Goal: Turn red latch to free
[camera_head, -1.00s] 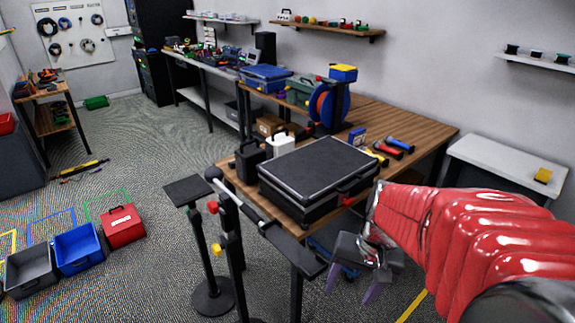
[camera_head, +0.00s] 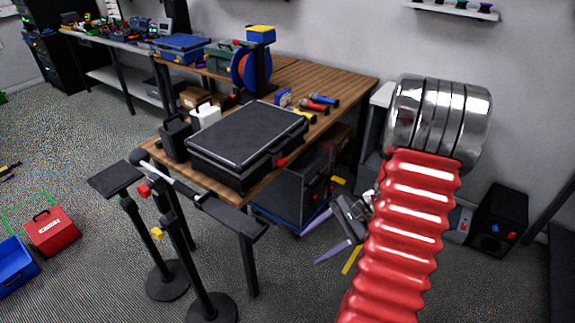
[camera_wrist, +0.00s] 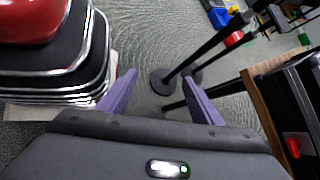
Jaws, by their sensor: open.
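A black case (camera_head: 245,140) lies closed on the wooden workbench. A red latch (camera_head: 281,161) shows on its front right side. In the wrist view, a red part (camera_wrist: 292,147) on a dark box edge shows at the lower right; I cannot tell if it is the same latch. My gripper (camera_head: 309,247) is in front of the bench, below and to the right of the latch, apart from it. Its purple fingers are spread and empty; they also show in the wrist view (camera_wrist: 160,76), over carpet. My red arm hides what is behind it.
Black stands (camera_head: 177,240) with a red knob (camera_head: 143,190) and a dark arm stand left of my gripper, before the bench (camera_head: 345,85). A dark cabinet (camera_head: 295,190) sits under the bench. A speaker (camera_head: 499,220) stands at right.

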